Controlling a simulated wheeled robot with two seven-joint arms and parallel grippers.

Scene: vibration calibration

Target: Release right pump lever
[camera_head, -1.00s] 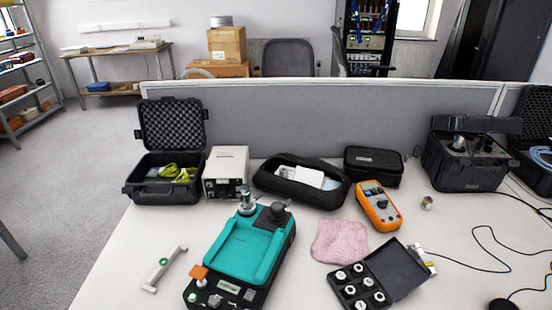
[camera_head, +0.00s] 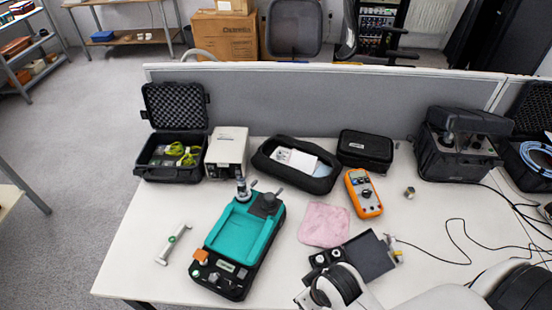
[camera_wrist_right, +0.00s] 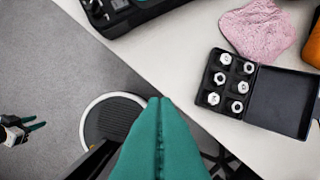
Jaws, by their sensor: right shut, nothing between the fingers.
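The pump device (camera_head: 237,240) is a black unit with a teal tray top, on the left half of the table. At its back is an upright metal fitting (camera_head: 242,190) and, to its right, a black knob with a small metal lever (camera_head: 268,202). An orange knob (camera_head: 200,256) sits at its front left. In the right wrist view only the device's front edge (camera_wrist_right: 128,12) shows at the top. My right gripper (camera_wrist_right: 160,102) has its teal fingers together and empty, off the table's front edge. A small gripper (camera_wrist_right: 20,128), apparently my left, shows far left; its jaw state is unclear.
A black case of several metal adapters (camera_head: 368,255) lies open, partly behind my right arm. A pink cloth (camera_head: 323,224) and an orange multimeter (camera_head: 364,194) lie behind it. Cables cross the right side.

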